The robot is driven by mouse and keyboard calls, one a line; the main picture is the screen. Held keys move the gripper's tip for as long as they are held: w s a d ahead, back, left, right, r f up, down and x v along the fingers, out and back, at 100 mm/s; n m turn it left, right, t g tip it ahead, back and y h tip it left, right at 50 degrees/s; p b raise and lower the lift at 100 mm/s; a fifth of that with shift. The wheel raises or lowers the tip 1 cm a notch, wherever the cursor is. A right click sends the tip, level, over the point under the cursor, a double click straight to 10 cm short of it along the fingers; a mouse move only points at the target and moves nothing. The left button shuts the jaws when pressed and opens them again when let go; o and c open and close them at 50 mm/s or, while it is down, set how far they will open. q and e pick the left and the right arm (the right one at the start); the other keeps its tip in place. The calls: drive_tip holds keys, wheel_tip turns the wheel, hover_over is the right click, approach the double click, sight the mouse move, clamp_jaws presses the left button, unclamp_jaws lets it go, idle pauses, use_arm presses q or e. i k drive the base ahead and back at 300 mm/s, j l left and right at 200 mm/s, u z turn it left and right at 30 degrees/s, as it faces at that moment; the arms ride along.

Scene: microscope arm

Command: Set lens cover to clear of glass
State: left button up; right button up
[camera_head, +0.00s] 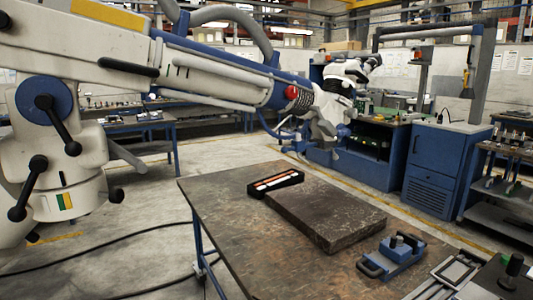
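A large white and blue jointed microscope arm (215,75) reaches from the left across the view, above the work table. Its white microscope head (330,112) hangs at the far right end, beyond the table's back edge in the picture. The head is small and its parts overlap, so I cannot make out the lens cover or the glass, nor whether the cover is over the glass. Black-knobbed handles (40,165) stick out from the white base at the left. Neither of my grippers is in view.
A worn brown table (235,240) stands in front, with a dark stone slab (330,215), a black holder with light strips (275,184) and a blue handled fixture (392,257) on it. A blue cabinet (440,170) stands behind. The table's left front part is bare.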

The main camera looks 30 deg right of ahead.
sight(335, 157)
drive_tip(key=z, duration=1.25)
drive_tip(key=i+j+u, duration=0.4)
drive_tip(key=i+j, duration=0.05)
drive_tip(key=j, duration=0.1)
